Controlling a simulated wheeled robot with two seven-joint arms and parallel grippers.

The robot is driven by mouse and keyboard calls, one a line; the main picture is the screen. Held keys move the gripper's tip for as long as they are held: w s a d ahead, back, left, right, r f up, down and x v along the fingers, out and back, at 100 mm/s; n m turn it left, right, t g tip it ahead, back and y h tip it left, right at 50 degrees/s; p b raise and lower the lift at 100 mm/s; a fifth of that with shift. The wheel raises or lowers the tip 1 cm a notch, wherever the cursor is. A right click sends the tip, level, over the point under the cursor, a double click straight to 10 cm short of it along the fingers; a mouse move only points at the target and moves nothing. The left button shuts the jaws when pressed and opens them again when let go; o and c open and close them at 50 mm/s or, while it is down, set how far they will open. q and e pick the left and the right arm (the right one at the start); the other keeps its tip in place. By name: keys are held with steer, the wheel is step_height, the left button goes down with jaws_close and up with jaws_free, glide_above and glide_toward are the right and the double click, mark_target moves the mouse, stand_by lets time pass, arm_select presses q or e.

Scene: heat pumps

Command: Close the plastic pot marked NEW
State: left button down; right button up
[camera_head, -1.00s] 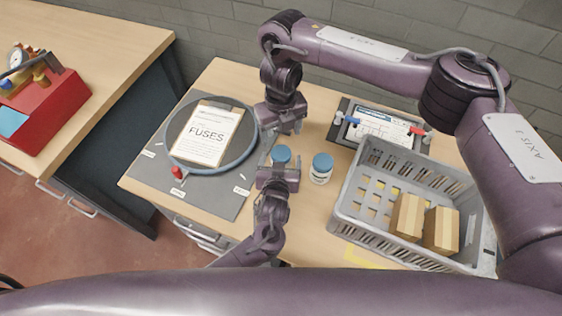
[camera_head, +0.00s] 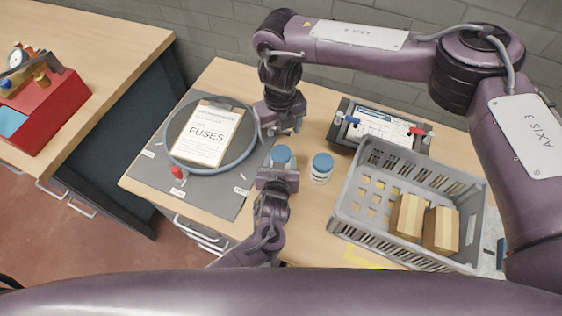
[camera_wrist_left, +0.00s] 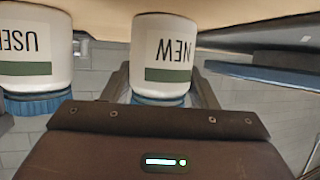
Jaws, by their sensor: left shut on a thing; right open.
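The pot marked NEW (camera_wrist_left: 163,48) is white with a dark green band and sits between the fingers of my left gripper in the left wrist view, which shows it upside down. Its blue lid (camera_head: 281,154) shows above my left gripper (camera_head: 279,168) in the head view; whether it is tight cannot be told. My left gripper is shut on this pot, whose body is mostly hidden in the head view. My right gripper (camera_head: 284,127) is open and empty, pointing down just behind and above the blue lid.
A second blue-lidded pot (camera_head: 321,168), its label partly readable as USE in the left wrist view (camera_wrist_left: 30,45), stands to the right. A grey crate (camera_head: 343,205) with cartons is further right.

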mark_target(281, 153)
steer(key=shift+d, duration=0.1)
stand_by(0.3)
steer(key=shift+f, duration=4)
steer(key=c, duration=1)
steer(key=m, duration=0.6)
steer(key=shift+s+f+m, duration=0.1)
steer(key=shift+m, duration=0.2)
steer(key=m, duration=0.8)
steer(key=o, duration=1.1)
